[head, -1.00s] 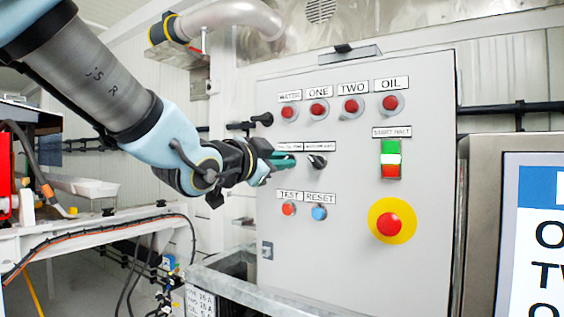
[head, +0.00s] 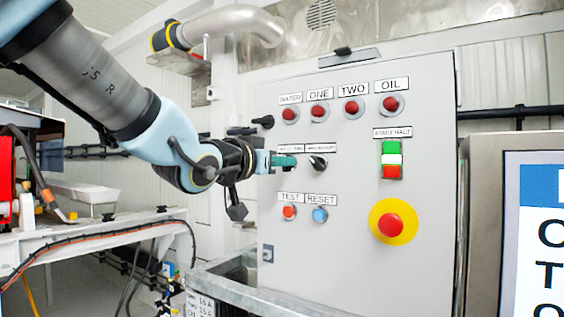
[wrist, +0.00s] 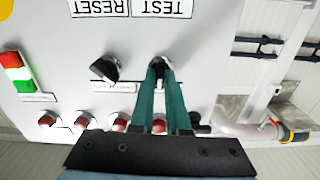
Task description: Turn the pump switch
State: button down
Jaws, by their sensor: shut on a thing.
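The grey control panel (head: 340,250) has two black rotary switches in its middle row. My gripper (head: 294,160) is at the left switch, under a small label too blurred to read. In the wrist view the green fingertips (wrist: 161,70) are closed around the dark knob of this switch (wrist: 159,61), which is mostly hidden between them. The other black switch (head: 318,162) sits just to its right, free of my gripper, and also shows in the wrist view (wrist: 107,71) with its pointer slanted.
Red lamps (head: 351,108) sit above. A red TEST button (head: 289,212) and blue RESET button (head: 320,214) sit below. A green-and-red start/halt button (head: 391,160) and a red emergency stop (head: 391,225) are to the right. A metal rail (head: 240,290) runs below the panel.

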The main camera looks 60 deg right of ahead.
jog(key=shift+n, duration=0.3)
dwell(0.4)
jog(key=c, duration=0.9)
grip_release()
jog(key=shift+a, duration=0.1)
jog(key=a+b, duration=0.2)
jog(key=a, duration=0.8)
jog(key=shift+a, duration=0.3)
jog(key=shift+f, duration=0.1)
